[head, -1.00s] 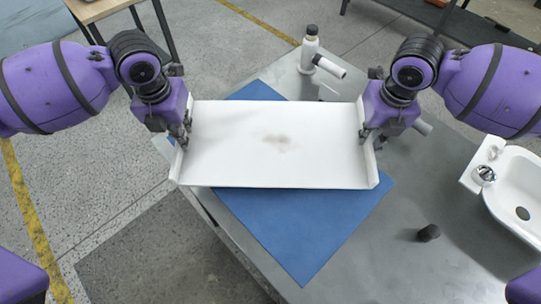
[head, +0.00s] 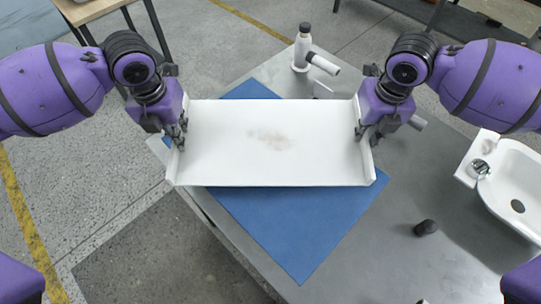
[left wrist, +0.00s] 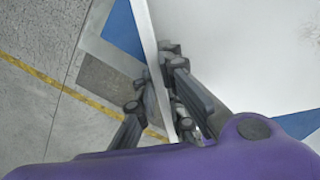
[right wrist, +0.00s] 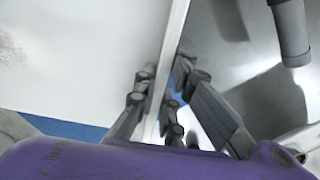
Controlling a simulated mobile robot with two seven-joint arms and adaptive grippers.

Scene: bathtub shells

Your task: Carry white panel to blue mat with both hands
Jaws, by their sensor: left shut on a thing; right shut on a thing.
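The white panel (head: 270,150) is a shallow white tray shape with raised side walls and a faint brownish smudge in its middle. It is held roughly level above the blue mat (head: 300,235), hiding the mat's middle. My left gripper (head: 180,135) is shut on the panel's left side wall, which also shows between the fingers in the left wrist view (left wrist: 165,85). My right gripper (head: 362,132) is shut on the right side wall, seen in the right wrist view (right wrist: 165,85). The mat lies skewed on the grey table (head: 395,235).
A white bottle (head: 302,50) with a dark cap and a lying white cylinder (head: 323,64) are behind the panel. A small dark object (head: 426,228) lies at the right front. A white basin-like shell (head: 510,180) with a tap is at the right edge.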

